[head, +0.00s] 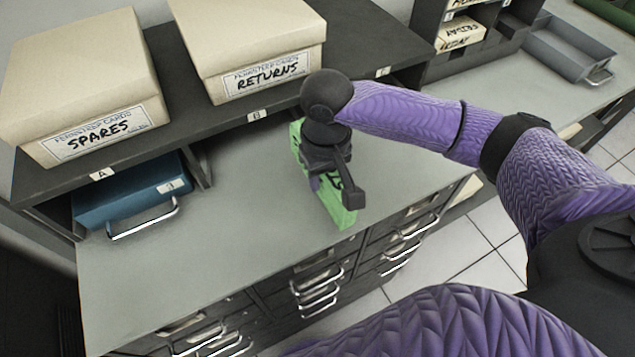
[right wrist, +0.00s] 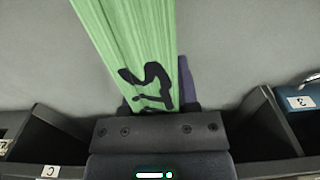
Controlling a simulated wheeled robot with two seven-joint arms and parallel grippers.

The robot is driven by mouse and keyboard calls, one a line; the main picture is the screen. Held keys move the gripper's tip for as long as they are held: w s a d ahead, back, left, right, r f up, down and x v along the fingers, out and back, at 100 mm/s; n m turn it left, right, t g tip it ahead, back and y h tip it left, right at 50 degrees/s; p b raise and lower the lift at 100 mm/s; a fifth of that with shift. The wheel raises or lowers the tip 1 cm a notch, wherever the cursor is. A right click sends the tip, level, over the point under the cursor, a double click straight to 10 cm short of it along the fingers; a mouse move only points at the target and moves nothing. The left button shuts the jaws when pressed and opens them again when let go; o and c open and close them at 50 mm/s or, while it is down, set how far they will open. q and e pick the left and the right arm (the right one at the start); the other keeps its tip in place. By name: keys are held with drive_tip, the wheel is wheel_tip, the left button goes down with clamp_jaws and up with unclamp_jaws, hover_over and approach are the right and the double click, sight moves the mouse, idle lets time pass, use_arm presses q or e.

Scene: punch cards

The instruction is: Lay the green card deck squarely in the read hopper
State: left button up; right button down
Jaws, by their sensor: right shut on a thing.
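The green card deck (head: 341,210) is a long narrow block at the grey countertop's front edge, with its end toward me. My right gripper (head: 326,172) is over it and shut on it, hiding its middle. In the right wrist view the deck (right wrist: 128,45) runs away from the gripper (right wrist: 157,97) and shows black hand lettering on its near part. I cannot tell whether the deck touches the counter. I see nothing I can identify as the read hopper. My left gripper is not in view.
A dark shelf (head: 228,131) above the counter holds a SPARES box (head: 85,85) and a RETURNS box (head: 250,45). A blue drawer (head: 130,190) sits in bay A. A grey tray (head: 570,50) stands at the far right. The counter (head: 200,250) left of the deck is clear.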

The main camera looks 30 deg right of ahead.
drive_tip(key=shift+w+f, duration=0.1)
drive_tip(key=shift+w, duration=0.7)
wheel_tip(320, 180, down, 3)
drive_tip(key=shift+f+b, duration=0.2)
drive_tip(key=shift+b, duration=0.7)
drive_tip(key=shift+r, duration=0.1)
drive_tip(key=shift+c, duration=1.8)
unclamp_jaws()
